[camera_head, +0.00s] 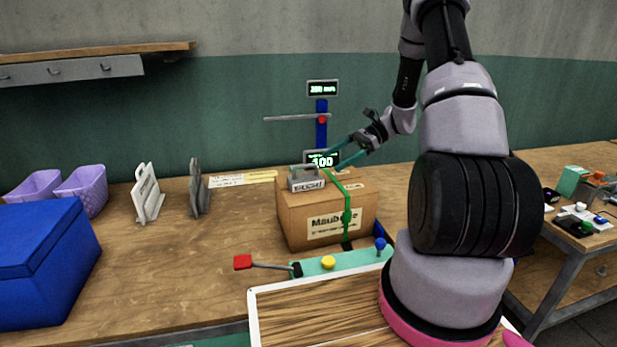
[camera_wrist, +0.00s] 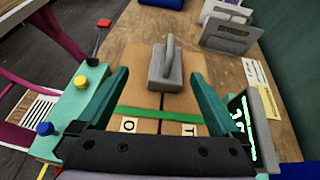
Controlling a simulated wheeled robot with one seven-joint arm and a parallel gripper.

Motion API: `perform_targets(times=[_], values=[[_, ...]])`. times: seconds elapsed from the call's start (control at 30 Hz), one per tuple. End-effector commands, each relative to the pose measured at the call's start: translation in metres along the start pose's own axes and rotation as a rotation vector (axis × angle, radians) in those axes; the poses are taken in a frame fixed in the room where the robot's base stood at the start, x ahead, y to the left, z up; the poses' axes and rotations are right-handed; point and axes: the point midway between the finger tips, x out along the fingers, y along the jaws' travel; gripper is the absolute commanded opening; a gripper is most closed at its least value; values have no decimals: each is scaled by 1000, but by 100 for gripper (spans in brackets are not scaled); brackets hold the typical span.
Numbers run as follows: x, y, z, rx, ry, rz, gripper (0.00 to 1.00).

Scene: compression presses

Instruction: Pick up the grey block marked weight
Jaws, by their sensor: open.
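The grey block (camera_head: 307,181) marked weight has a handle on top and sits on the left part of the top of a brown cardboard box (camera_head: 312,217) with a green strap. In the wrist view the block (camera_wrist: 166,72) lies ahead of my fingertips, near the box's far end. My gripper (camera_head: 337,152) is open and empty, with its teal fingers above the box and just to the right of the block. In the wrist view the fingers of my gripper (camera_wrist: 163,88) are spread wide, and the block shows between and beyond their tips.
A blue post (camera_head: 322,108) with displays stands behind the box. A teal panel (camera_head: 342,262) with a red-ended lever, a yellow button and a blue knob lies in front. Grey and white plates (camera_head: 149,194) stand left, near a blue bin (camera_head: 45,265). The bench between is clear.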

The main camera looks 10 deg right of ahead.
Motion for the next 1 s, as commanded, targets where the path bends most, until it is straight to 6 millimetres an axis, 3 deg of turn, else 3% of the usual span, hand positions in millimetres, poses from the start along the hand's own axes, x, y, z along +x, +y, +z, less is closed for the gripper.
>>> perform_targets(times=[0.1,0.2,0.4,0.67,1.0], values=[[3,-3,-16,43,-40,-18,100],[10,-4,-19,53,-51,-21,100],[42,-4,-17,53,-51,-19,100],[64,-6,-15,51,-49,-21,100],[108,-9,-9,51,-49,-21,100]])
